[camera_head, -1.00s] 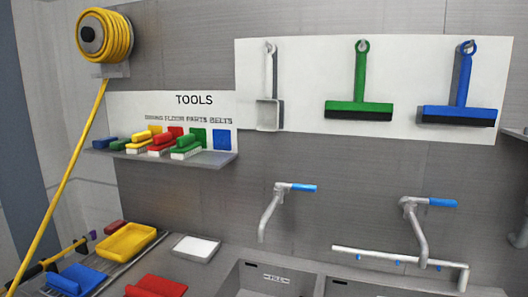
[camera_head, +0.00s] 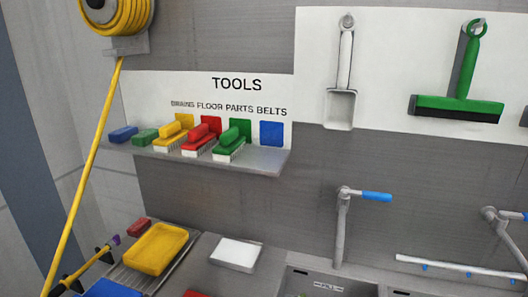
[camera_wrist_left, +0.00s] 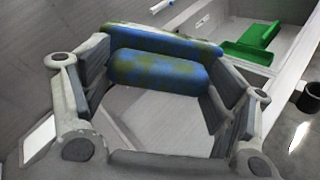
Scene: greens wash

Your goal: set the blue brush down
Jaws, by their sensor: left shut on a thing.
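The blue brush (camera_wrist_left: 155,70) shows in the left wrist view, its blue body covered in green-yellow smudges. My left gripper (camera_wrist_left: 160,82) is shut on it, with a finger at each end. In the head view neither gripper shows. The tool shelf (camera_head: 230,160) there carries a yellow brush (camera_head: 172,135), a red brush (camera_head: 200,139) and a green brush (camera_head: 231,143). A blue square (camera_head: 271,133) is on the wall at the shelf's right end, with bare shelf in front of it.
Small blue (camera_head: 123,134) and green (camera_head: 145,136) blocks lie at the shelf's left end. Below are a yellow tray (camera_head: 155,250), a white-topped block (camera_head: 235,254) and a tap (camera_head: 342,225) over the sink. A yellow hose (camera_head: 85,175) hangs at left. A green object (camera_wrist_left: 252,42) shows in the wrist view.

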